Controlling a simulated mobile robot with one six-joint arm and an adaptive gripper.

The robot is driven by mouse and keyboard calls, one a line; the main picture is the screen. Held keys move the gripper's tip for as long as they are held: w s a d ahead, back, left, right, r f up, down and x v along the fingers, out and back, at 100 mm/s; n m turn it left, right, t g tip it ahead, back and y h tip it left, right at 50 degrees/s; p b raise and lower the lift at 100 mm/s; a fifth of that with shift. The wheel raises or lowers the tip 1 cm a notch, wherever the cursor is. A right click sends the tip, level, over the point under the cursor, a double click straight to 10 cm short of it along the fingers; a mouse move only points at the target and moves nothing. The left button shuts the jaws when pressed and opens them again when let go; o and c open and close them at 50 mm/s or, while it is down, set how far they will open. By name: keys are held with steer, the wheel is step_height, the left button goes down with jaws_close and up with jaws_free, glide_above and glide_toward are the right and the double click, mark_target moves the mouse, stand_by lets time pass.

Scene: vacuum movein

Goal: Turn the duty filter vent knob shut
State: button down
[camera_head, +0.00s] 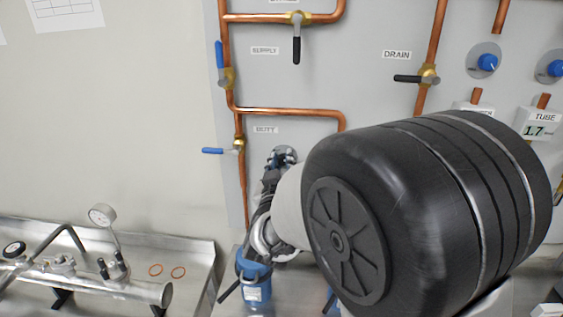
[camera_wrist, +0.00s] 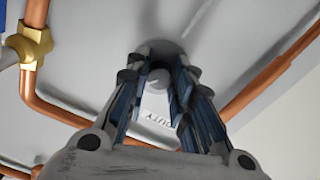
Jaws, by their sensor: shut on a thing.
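My gripper (camera_head: 283,160) reaches up to the grey panel, just below and right of the DUTY label (camera_head: 265,130). In the wrist view my gripper (camera_wrist: 160,72) has its two fingers closed in on a small rounded grey knob (camera_wrist: 159,78), with a round grey disc (camera_wrist: 160,52) behind it. The knob is mostly hidden by the fingers; I cannot read its turn angle. In the head view the fingers and my black arm link cover it. A blue filter housing (camera_head: 252,292) stands below my gripper.
Copper pipes (camera_head: 290,112) run beside my gripper. Valve levers are near: a blue one (camera_head: 213,151) at left and a black DRAIN lever (camera_head: 408,78) at right. Blue knobs (camera_head: 487,62) sit at upper right.

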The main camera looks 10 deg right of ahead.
steer(key=n+p, duration=0.2)
steer(key=n, duration=0.2)
steer(key=shift+r, duration=0.15)
steer(key=n+p, duration=0.2)
steer(key=n, duration=0.2)
steer(key=n+p, duration=0.2)
steer(key=n, duration=0.2)
steer(key=shift+d+n+p, duration=0.1)
steer(key=shift+n+p, duration=0.95)
steer(key=shift+n, duration=1.05)
steer(key=c, duration=1.4)
jaws_free()
steer(key=shift+o, duration=0.2)
